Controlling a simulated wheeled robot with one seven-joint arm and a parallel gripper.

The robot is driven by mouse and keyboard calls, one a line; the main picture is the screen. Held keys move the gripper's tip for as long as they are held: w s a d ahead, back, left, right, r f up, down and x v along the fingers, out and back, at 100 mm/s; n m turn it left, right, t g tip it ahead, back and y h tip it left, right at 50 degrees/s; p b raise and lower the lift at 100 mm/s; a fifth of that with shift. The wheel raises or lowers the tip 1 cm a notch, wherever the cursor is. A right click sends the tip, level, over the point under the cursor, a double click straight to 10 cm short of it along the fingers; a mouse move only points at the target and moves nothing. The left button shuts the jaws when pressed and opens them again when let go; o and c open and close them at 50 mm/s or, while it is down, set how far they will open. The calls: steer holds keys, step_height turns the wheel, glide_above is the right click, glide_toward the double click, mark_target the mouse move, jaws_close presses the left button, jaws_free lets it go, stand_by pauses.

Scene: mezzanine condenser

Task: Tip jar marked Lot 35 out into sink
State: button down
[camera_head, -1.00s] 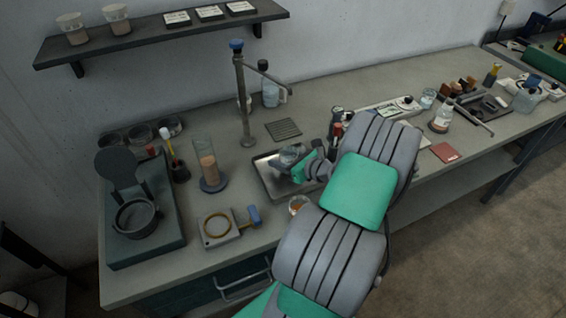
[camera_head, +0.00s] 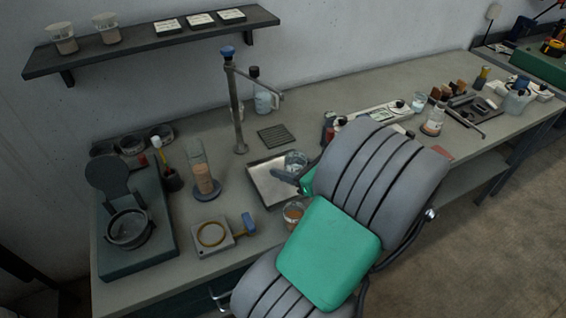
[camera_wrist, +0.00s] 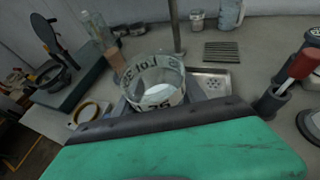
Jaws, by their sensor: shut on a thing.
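The clear glass jar (camera_wrist: 152,88) marked "Lot 35" is between the fingers of my gripper (camera_wrist: 160,104) in the wrist view. Its open mouth faces up and a pale surface shows inside. The sink's perforated part (camera_wrist: 212,82) shows to the right of the jar in the wrist view. The sink's right side is hidden in the head view.
A tap post (camera_head: 237,115) stands behind the sink. A small cup with orange contents (camera_head: 293,212) stands at the sink's front. A red-handled tool (camera_wrist: 292,72) stands at right in the wrist view.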

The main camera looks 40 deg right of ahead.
mark_target(297, 173)
steer(key=shift+s+a+r, duration=0.3)
steer(key=shift+s, duration=0.35)
steer(key=shift+s+a+r, duration=0.25)
steer(key=shift+s+r, duration=0.05)
steer(key=shift+s, duration=0.35)
steer(key=shift+a+r, duration=0.15)
steer(key=shift+r, duration=0.05)
steer(key=w+a+n+y+p, duration=0.2)
steer(key=w+a+p, duration=0.15)
steer(key=a, duration=0.25)
steer(key=w+d+f+n+g+y+p, duration=0.1)
steer(key=w+d+f+n+y+p, duration=0.15)
steer(key=w+d+p, duration=0.2)
steer(key=w+d+r+m+h, duration=0.2)
steer(key=w+d, duration=0.1)
steer(key=d, duration=0.6)
steer(key=w+d+r+m+t+h, duration=0.1)
steer(key=w+d+r+m+h, duration=0.1)
steer(key=d, duration=0.7)
steer(key=shift+w+d+r, duration=0.3)
steer(key=shift+w+d, duration=0.05)
steer(key=shift+w, duration=0.55)
steer(key=shift+s+d+m+h, duration=0.1)
steer(key=shift+m+h, duration=0.15)
